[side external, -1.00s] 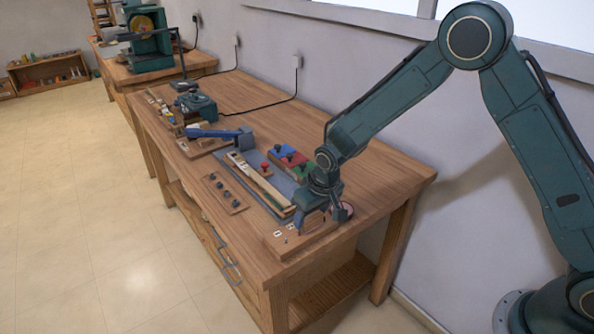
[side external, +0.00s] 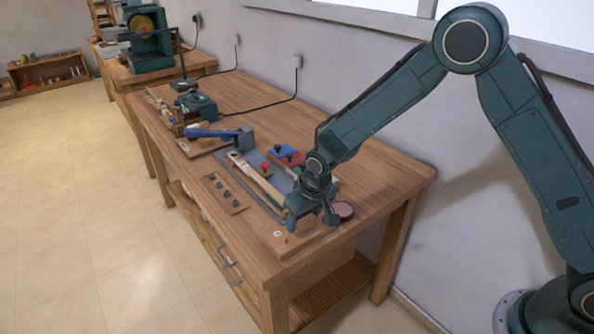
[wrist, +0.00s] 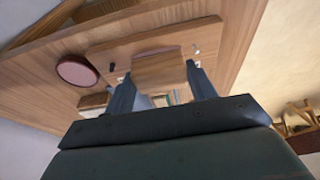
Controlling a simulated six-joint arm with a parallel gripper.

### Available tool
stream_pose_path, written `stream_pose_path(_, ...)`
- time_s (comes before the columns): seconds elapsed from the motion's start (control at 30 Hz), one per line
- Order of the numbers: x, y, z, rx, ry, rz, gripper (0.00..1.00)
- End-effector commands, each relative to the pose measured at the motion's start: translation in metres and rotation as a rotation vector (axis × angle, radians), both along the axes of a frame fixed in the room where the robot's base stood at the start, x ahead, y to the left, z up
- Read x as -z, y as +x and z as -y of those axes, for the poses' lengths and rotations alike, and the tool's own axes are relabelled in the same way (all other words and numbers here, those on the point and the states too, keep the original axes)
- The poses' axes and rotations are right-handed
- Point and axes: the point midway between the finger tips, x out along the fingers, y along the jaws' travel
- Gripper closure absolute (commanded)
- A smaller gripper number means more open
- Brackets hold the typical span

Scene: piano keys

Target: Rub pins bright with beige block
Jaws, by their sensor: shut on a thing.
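My gripper (side external: 310,220) is low over a wooden board (side external: 283,246) at the near end of the bench. In the wrist view, my gripper (wrist: 161,85) is shut on the beige block (wrist: 160,70), which sits between its two fingers. The block lies over the same board (wrist: 110,55); whether it touches the board is hard to tell. A tiny upright pin (wrist: 195,50) shows beside the block in the wrist view. Other pins are hidden or too small to make out. The block is mostly hidden by my gripper in the side view.
A round pinkish pad (side external: 343,210) lies right of my gripper. The bench's right end is clear.

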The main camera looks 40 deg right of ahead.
Motion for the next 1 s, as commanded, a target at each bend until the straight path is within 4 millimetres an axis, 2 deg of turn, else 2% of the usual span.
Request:
stream_pose_path(0.4,0.001,-0.001,-0.035,-0.002,0.000,-0.002,0.74)
stream_pose_path(1.0,0.000,-0.001,0.017,0.003,0.000,-0.003,0.74)
